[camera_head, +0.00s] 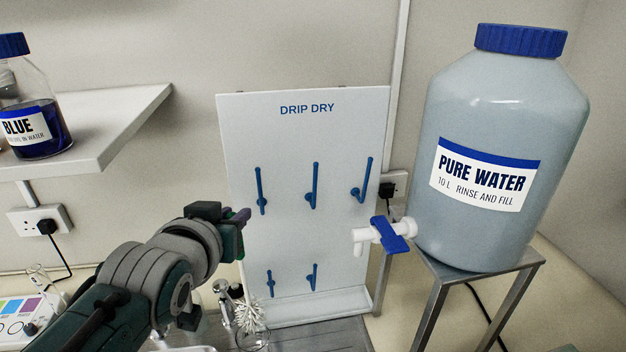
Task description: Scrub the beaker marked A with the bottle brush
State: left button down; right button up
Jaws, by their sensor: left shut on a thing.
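My left gripper (236,232) is in front of the left edge of the drip-dry board, shut on what looks like the bottle brush. A small purple piece shows at its fingers. The white bristles of the bottle brush (248,314) show below the gripper. The part between fingers and bristles is not clear. A clear glass vessel (254,342) shows at the bottom edge by the bristles, mostly cut off. I cannot read a mark A on it, nor tell whether the bristles are inside. My right gripper is not in view.
The drip-dry board (340,235) with several empty blue pegs stands behind. A large pure-water bottle (500,130) with a blue-handled tap (392,235) stands on a metal stand at right. A blue-liquid bottle (45,142) sits on a shelf (125,115). Chrome fittings (223,291) are near the bristles.

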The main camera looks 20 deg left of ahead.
pick_arm(q)
notch_tip(320, 180, up, 5)
jog(key=p, duration=0.5)
jog(key=shift+r, duration=0.1)
jog(key=shift+a, duration=0.1)
dwell(0.4)
